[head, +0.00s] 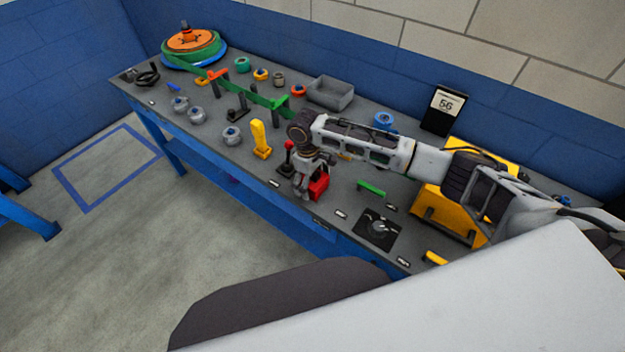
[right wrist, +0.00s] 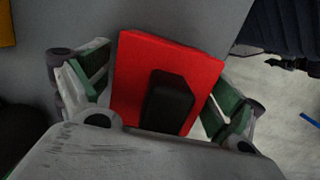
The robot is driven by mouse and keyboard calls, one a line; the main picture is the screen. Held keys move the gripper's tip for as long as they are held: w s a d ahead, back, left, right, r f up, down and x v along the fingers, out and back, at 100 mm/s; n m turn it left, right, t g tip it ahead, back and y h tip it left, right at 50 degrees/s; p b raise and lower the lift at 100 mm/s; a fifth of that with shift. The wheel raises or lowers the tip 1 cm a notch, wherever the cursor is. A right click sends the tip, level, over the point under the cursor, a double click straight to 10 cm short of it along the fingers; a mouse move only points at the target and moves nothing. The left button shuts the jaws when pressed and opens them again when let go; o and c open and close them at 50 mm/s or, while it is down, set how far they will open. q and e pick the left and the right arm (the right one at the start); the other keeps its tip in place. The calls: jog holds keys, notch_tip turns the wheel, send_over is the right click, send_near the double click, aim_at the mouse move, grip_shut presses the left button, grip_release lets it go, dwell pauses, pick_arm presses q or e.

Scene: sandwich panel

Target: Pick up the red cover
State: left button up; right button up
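The red cover (head: 319,187) is near the front edge of the grey bench, beside my right gripper (head: 304,183) in the head view. In the right wrist view the red cover (right wrist: 137,78) is a flat red block with a black block (right wrist: 168,100) in front of its middle. The fingers of my right gripper (right wrist: 160,95) are spread wide, one on each side of it. I see no clear grip on it, and any contact at its edges is hard to make out. My left gripper is not in view.
A black-and-red lever (head: 288,158) and a yellow handle (head: 259,138) stand left of the gripper. A green bar (head: 371,188), a black dial panel (head: 378,229) and a yellow box (head: 440,208) lie to the right. A grey bin (head: 330,93) is behind.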

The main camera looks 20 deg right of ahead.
jog(key=c, duration=0.9)
jog(key=shift+r, duration=0.15)
notch_tip(320, 180, up, 10)
jog(key=shift+f, duration=0.1)
dwell(0.6)
jog(key=shift+r+p, duration=1)
jog(key=shift+p, duration=0.25)
